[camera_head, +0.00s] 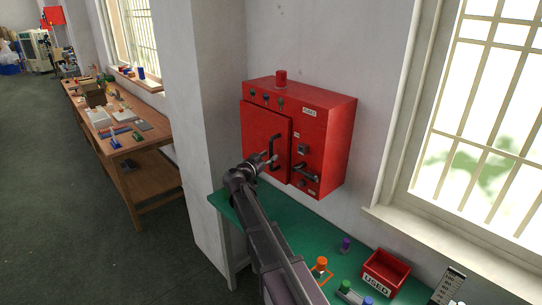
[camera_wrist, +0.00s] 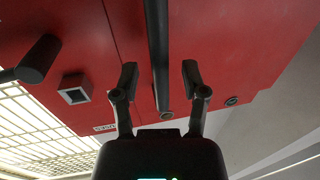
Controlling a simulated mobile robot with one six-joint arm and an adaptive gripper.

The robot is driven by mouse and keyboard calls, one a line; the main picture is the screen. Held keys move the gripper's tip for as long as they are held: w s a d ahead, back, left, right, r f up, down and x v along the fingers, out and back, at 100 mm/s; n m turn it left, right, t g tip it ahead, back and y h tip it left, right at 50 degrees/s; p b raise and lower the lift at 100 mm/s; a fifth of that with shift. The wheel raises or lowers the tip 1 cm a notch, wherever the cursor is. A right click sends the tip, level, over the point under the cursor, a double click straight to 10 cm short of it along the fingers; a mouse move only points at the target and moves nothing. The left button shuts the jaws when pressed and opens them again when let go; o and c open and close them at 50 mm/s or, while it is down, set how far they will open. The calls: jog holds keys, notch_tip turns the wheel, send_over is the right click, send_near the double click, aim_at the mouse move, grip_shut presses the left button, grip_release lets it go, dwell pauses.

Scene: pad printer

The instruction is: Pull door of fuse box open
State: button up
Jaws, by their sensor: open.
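The red fuse box (camera_head: 328,120) is fixed to the wall above the green table. Its red door (camera_head: 260,130) is a flat panel on the left part of the front and looks shut or nearly so. A black vertical bar handle (camera_head: 273,143) sits near the door's right edge. My gripper (camera_head: 267,160) is at the lower part of this handle. In the wrist view my gripper (camera_wrist: 160,75) is open, with one finger on each side of the black handle (camera_wrist: 157,30). Gaps show between the fingers and the bar.
A second black lever (camera_head: 306,173) and a small square switch (camera_head: 303,150) are right of the door. The green table (camera_head: 335,249) below carries a red bin (camera_head: 384,273) and small coloured parts. A wall corner (camera_head: 212,120) stands to the left.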

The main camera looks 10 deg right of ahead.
jog(key=shift+w+d, duration=0.5)
jog(key=shift+d, duration=0.05)
grip_shut()
